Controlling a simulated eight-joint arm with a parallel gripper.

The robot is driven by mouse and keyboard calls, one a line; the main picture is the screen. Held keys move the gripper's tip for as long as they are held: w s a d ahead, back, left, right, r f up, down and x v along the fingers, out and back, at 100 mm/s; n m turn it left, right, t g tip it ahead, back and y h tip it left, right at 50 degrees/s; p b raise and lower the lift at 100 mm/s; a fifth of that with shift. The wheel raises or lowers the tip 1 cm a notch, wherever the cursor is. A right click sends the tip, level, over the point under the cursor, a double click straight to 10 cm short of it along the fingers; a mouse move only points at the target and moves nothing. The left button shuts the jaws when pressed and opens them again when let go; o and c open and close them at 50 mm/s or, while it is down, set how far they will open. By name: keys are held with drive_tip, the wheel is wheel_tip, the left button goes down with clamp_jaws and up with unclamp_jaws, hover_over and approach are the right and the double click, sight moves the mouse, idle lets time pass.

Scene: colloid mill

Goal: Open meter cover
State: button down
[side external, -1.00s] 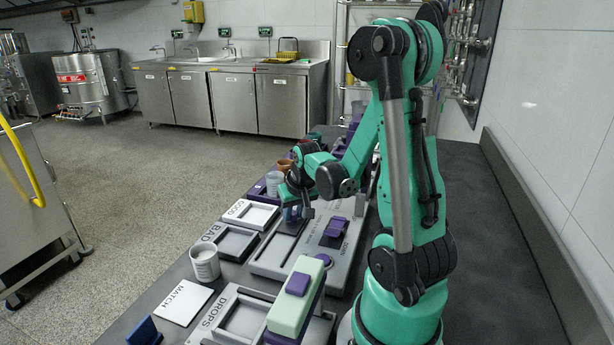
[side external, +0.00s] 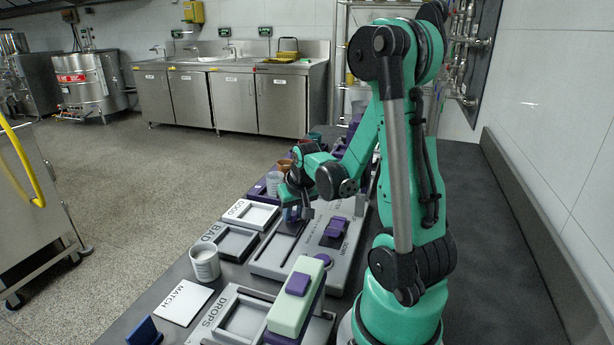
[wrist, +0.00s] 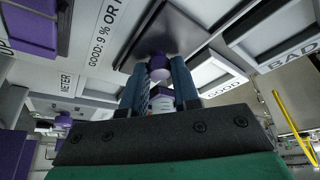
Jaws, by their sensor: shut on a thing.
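In the wrist view a dark, flat cover plate (wrist: 172,28) has a purple knob (wrist: 157,68) on it. My gripper (wrist: 160,80) is shut on the knob, one blue-grey finger on each side. In the side view my gripper (side external: 297,216) is low over the far left part of the grey meter panel (side external: 268,262). A long dark-edged recess (side external: 281,246) in the panel lies just in front of the gripper. The gripper and wrist partly hide the cover there.
The GOOD tray (side external: 250,214) and BAD tray (side external: 235,242) lie left of the panel. A white cup (side external: 205,264), a MATCH card (side external: 184,302) and the DROPS tray (side external: 240,318) are nearer the camera. A purple part (side external: 335,228) sits on the panel's right.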

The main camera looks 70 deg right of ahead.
drive_tip(key=a, duration=0.8)
drive_tip(key=shift+a, duration=0.1)
drive_tip(key=c, duration=0.7)
unclamp_jaws()
drive_tip(key=shift+o, duration=0.2)
drive_tip(key=shift+r, duration=0.15)
drive_tip(key=shift+v, duration=2.65)
drive_tip(key=w+a+r+n+t+y, duration=0.1)
drive_tip(key=w+a+r+n+t, duration=0.1)
drive_tip(key=a+n, duration=0.2)
drive_tip(key=w+a+r+n+t+y, duration=0.2)
drive_tip(key=a+n, duration=0.3)
drive_tip(key=a, duration=0.3)
drive_tip(key=shift+w+a+r, duration=0.3)
drive_tip(key=shift+r, duration=0.15)
